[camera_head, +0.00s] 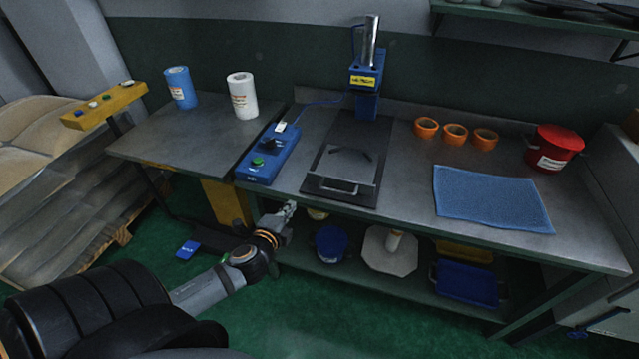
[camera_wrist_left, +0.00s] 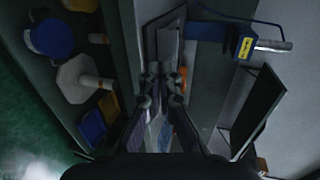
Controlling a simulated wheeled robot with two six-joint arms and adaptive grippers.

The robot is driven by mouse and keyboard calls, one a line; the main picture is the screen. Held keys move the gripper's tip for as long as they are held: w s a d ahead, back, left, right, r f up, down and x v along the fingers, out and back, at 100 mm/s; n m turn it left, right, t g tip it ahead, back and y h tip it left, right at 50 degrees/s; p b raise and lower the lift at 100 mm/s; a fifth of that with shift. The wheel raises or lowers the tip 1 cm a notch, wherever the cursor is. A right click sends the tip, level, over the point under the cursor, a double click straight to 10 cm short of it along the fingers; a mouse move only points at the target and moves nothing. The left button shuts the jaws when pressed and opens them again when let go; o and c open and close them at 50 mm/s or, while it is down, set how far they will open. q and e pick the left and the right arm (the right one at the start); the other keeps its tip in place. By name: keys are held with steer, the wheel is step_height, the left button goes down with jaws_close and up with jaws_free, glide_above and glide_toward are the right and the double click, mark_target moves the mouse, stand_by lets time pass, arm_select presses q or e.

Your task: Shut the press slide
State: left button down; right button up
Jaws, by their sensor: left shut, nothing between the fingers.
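The press (camera_head: 366,78) stands at the back of the bench, with a blue head, a yellow label and a silver cylinder. It also shows in the left wrist view (camera_wrist_left: 240,44). Its dark flat slide (camera_head: 345,163) lies in front of the head, reaching toward the bench's front edge, with a bar handle (camera_head: 338,186) at its near end. My left gripper (camera_head: 291,207) is shut and empty, low by the bench's front edge, left of the handle and apart from it. Its fingers also show in the left wrist view (camera_wrist_left: 161,76). My right gripper is not in view.
A blue control box (camera_head: 268,155) sits left of the slide. White (camera_head: 243,97) and blue (camera_head: 180,88) canisters, several orange rings (camera_head: 455,134), a blue cloth (camera_head: 490,197) and a red pot (camera_head: 553,148) are on the bench. The lower shelf holds a blue tub (camera_head: 331,244).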

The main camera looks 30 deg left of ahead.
arm_select(q)
steer(key=w, duration=0.1)
glide_toward(309, 179)
steer(key=p+x, duration=0.1)
steer(key=x, duration=0.4)
steer(key=shift+a, duration=0.15)
steer(key=shift+w+a+f, duration=0.15)
steer(key=shift+w, duration=0.5)
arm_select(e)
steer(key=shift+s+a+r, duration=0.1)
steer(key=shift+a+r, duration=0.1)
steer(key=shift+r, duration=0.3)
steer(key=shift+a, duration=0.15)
